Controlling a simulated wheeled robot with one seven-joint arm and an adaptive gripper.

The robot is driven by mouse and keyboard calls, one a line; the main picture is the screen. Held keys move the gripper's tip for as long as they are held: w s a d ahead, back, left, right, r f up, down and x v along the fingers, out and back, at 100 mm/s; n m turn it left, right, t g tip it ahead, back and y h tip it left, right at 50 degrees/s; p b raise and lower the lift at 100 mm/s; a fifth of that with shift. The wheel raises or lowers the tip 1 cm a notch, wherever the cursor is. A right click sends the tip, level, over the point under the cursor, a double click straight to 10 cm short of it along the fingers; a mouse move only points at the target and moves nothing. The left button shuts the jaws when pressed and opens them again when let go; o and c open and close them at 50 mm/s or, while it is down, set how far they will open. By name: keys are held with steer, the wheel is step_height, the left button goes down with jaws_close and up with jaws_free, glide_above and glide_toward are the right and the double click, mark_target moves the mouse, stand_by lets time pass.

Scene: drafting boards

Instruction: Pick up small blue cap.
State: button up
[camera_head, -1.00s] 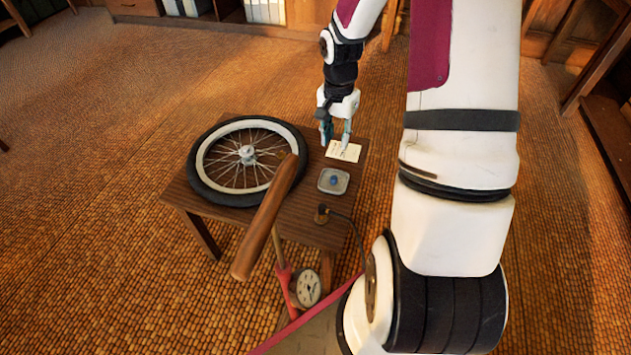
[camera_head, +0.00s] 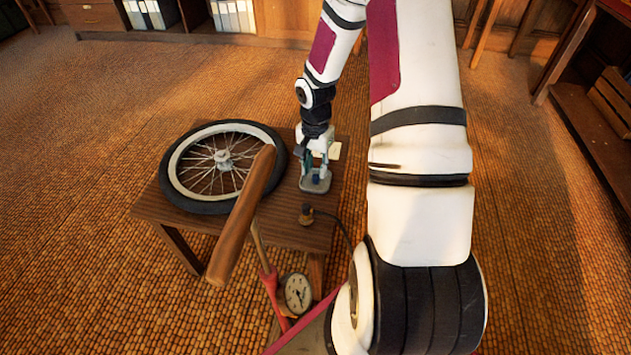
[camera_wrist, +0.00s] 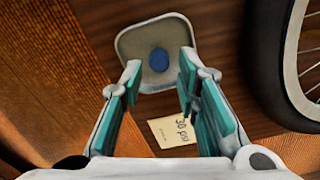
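The small blue cap (camera_wrist: 159,60) lies in a small grey square dish (camera_wrist: 133,44) on the wooden table, seen in the wrist view. In the head view the dish (camera_head: 316,186) is partly hidden by my gripper (camera_head: 317,172), and the cap is hard to make out there. In the wrist view my gripper (camera_wrist: 158,82) is open. Its two teal-padded fingers stand apart, with their tips near the dish's near edge, and the cap shows beyond them, between their lines. Nothing is between the fingers.
A spoked wheel with a black tyre (camera_head: 181,197) lies left of the dish. A paper card marked "30 psi" (camera_wrist: 171,131) lies beside the dish. A hose end (camera_head: 306,214) lies on the table's near part. A pump with a wooden handle (camera_head: 242,215) and a gauge (camera_head: 297,293) stands in front.

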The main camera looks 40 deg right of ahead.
mark_target(316, 176)
steer(key=shift+f+b, duration=0.55)
steer(key=shift+f, duration=1.05)
steer(key=c, duration=0.5)
steer(key=shift+r, duration=0.2)
steer(key=shift+r+p, duration=0.5)
steer(key=shift+r, duration=0.15)
steer(key=shift+s+r+p, duration=0.35)
steer(key=shift+r+p, duration=0.05)
steer(key=shift+r, duration=0.2)
steer(key=shift+s+r+p, duration=0.35)
steer(key=shift+r, duration=0.2)
steer(key=s+p, duration=0.1)
steer(key=s, duration=0.4)
steer(key=s+p, duration=0.1)
steer(key=s, duration=0.3)
steer(key=s+r+p, duration=0.1)
steer(key=s, duration=0.4)
steer(key=shift+s, duration=0.35)
